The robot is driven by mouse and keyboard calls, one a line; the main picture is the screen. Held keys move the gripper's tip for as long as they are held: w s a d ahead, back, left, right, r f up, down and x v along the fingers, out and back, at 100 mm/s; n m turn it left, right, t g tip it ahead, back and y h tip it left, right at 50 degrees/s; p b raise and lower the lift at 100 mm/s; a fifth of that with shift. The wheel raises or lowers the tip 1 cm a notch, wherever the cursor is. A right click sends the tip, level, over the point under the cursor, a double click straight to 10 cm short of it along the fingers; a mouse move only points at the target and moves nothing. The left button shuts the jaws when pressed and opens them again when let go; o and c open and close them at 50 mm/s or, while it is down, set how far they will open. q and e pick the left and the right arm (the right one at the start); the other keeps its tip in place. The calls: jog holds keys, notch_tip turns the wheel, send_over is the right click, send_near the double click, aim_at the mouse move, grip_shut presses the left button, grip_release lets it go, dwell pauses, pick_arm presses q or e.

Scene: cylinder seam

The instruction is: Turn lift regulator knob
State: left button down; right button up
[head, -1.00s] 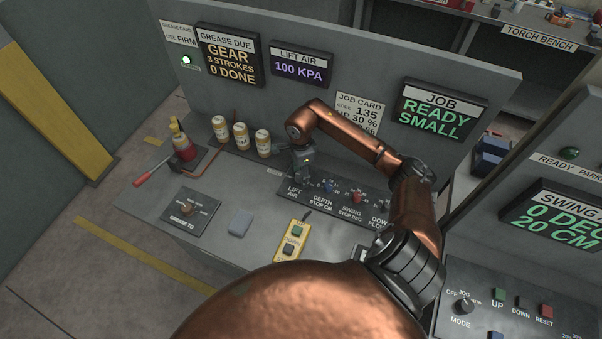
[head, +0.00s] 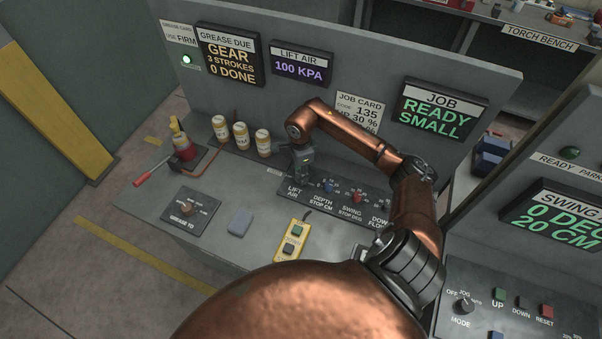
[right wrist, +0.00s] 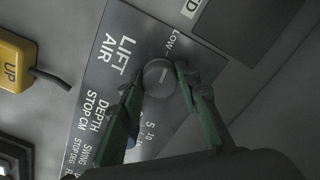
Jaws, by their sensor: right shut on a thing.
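The lift air regulator knob (right wrist: 159,77) is a round grey knob with a pale pointer line, on a dark panel (right wrist: 112,62) lettered LIFT AIR, in the right wrist view. My right gripper (right wrist: 156,84) has one finger on each side of the knob and is shut on it. In the head view my right gripper (head: 303,176) reaches down to the left end of the panel and hides the knob. The LIFT AIR display (head: 301,66) reads 100 KPA. My left gripper is not in view.
The depth stop knob (head: 328,187) and red swing stop knob (head: 357,197) sit just right of my right gripper. Several jars (head: 241,135) stand behind it to the left. A yellow pendant (head: 292,240) and a grey-blue block (head: 240,223) lie in front.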

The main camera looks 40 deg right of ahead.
jog(key=m, duration=0.3)
jog(key=shift+d+m+b, duration=0.1)
jog(key=shift+m+b, duration=0.2)
jog(key=shift+b, duration=0.1)
jog(key=m, duration=0.3)
jog(key=shift+m+b, duration=0.3)
jog(key=shift+m, duration=0.1)
jog(key=m, duration=0.4)
jog(key=shift+w+r, duration=0.1)
jog(key=shift+m, duration=1.8)
jog(key=o, duration=1.2)
jog(key=shift+c, duration=0.2)
notch_tip(320, 180, up, 12)
